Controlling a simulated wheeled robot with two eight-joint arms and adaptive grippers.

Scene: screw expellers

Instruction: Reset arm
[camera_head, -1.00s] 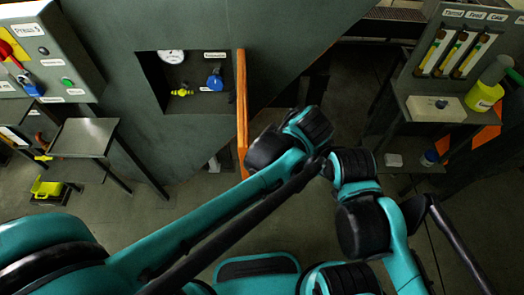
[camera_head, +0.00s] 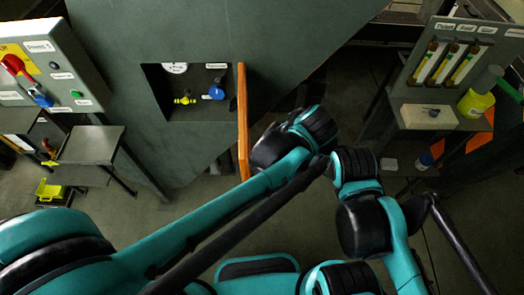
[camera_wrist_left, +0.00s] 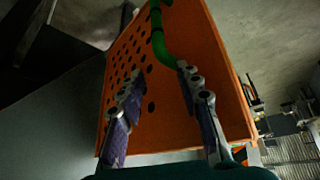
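My left arm (camera_head: 215,205) reaches from the lower left to the middle of the head view, where its black wrist joints (camera_head: 290,142) show. Its gripper is hidden there. In the left wrist view my left gripper (camera_wrist_left: 160,95) has its two purple-padded fingers apart, with nothing seen between them. Beyond them is an orange perforated panel (camera_wrist_left: 195,50) with a green bent tube (camera_wrist_left: 160,42) in front of it. My right arm (camera_head: 362,215) is folded at the lower right of the head view, close beside the left wrist. Its gripper is out of view.
A recess with a blue-handled valve (camera_head: 215,91) and an orange upright door edge (camera_head: 242,125) stands ahead. A switch panel (camera_head: 70,60) and dark side table (camera_head: 92,145) are left. A gauge rack with a shelf (camera_head: 405,108) and yellow bottle (camera_head: 474,104) is right.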

